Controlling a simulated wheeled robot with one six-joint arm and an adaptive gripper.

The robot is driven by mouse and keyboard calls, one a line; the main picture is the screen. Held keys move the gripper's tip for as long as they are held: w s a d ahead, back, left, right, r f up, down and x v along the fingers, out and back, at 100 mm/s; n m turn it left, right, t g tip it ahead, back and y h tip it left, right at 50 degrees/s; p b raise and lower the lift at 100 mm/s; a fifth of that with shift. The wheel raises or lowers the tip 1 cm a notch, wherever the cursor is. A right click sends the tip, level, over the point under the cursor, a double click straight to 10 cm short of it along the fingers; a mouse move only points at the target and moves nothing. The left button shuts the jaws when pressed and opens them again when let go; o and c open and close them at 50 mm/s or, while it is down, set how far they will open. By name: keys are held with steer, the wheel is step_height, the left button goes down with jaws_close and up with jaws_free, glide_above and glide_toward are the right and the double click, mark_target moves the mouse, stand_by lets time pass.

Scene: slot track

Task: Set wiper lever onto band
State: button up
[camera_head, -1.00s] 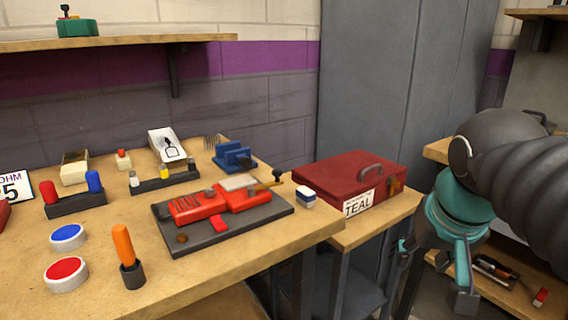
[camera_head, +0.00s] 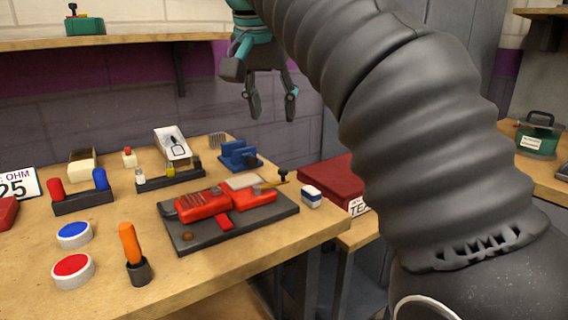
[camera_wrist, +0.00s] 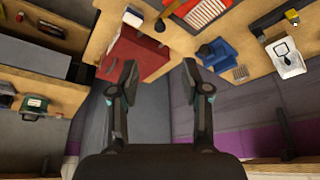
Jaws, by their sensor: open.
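A red device (camera_head: 205,205) with a ribbed top lies on a dark base plate (camera_head: 250,221) on the workbench. A brass lever (camera_head: 271,184) with a black knob sticks out at its right end, beside a pale flat plate (camera_head: 244,181); I take it for the wiper lever. Which part is the band I cannot tell. In the wrist view the red device (camera_wrist: 206,12) is at the top edge, cut off, with the lever's black knob (camera_wrist: 160,25) near it. My gripper (camera_head: 273,103) is open and empty, fingers down, high above and behind the device, apart from it.
A red toolbox (camera_head: 335,184) is partly hidden behind my arm. A blue holder (camera_head: 239,156), a white-and-blue block (camera_head: 311,197), an orange-handled tool (camera_head: 130,244), and red (camera_head: 72,268) and blue (camera_head: 74,234) buttons stand around the device. A shelf (camera_head: 130,41) runs above.

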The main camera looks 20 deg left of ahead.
mark_target(284, 169)
steer(key=b+x, duration=0.2)
steer(key=x, duration=1.1)
steer(key=shift+w+f, duration=0.15)
steer(key=shift+f, duration=0.1)
steer(key=shift+d, duration=0.15)
jaws_close()
